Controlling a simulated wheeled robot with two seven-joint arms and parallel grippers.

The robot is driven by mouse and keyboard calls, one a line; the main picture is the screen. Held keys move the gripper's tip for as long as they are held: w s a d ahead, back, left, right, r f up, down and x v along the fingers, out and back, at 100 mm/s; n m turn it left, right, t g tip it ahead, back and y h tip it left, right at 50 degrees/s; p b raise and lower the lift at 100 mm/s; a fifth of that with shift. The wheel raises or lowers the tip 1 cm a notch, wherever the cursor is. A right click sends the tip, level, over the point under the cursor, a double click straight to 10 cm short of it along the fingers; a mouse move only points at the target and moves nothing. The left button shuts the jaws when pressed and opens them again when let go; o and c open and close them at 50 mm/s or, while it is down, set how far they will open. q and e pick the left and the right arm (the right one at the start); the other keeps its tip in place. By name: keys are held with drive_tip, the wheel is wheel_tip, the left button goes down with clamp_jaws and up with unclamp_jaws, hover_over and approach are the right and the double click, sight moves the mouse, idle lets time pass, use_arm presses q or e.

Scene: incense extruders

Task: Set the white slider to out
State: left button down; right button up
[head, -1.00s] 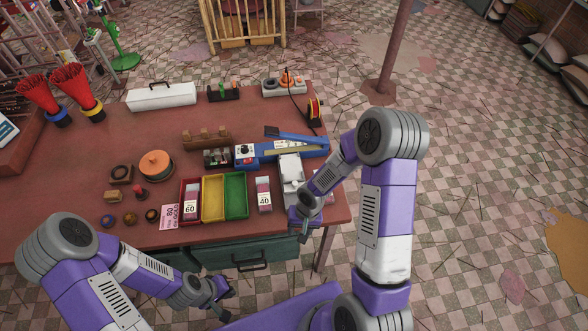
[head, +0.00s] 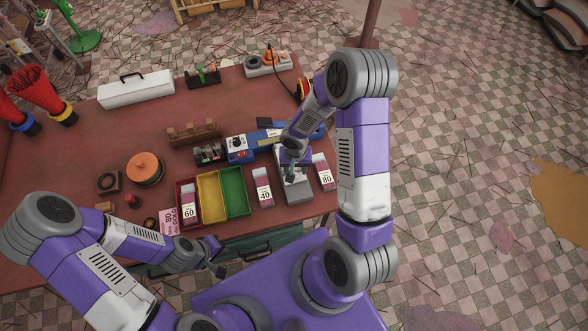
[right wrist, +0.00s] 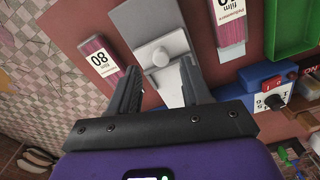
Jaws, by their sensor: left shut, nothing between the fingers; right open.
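The white slider appears as a pale plate with a round white knob (right wrist: 160,57) in the right wrist view. It lies on a light grey unit (head: 296,193) in front of the blue machine (head: 240,147). My right gripper (head: 291,171) is over this unit. In the right wrist view its open fingers (right wrist: 160,68) appear on either side of the knob, with nothing held. Whether they touch it, I cannot tell. My left gripper (head: 219,260) is shut and empty, low in front of the table edge. My right arm hides part of the blue machine.
A pack marked 80 (head: 325,175) stands right of the grey unit, and one marked 40 (head: 263,188) left of it. Red, yellow (head: 212,198) and green (head: 236,190) trays are further left. A white toolbox (head: 135,91) is at the back.

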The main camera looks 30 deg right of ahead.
sight(295, 172)
drive_tip(key=shift+w+f, duration=0.1)
drive_tip(key=shift+f, duration=1.5)
drive_tip(key=shift+c, duration=0.5)
clamp_jaws()
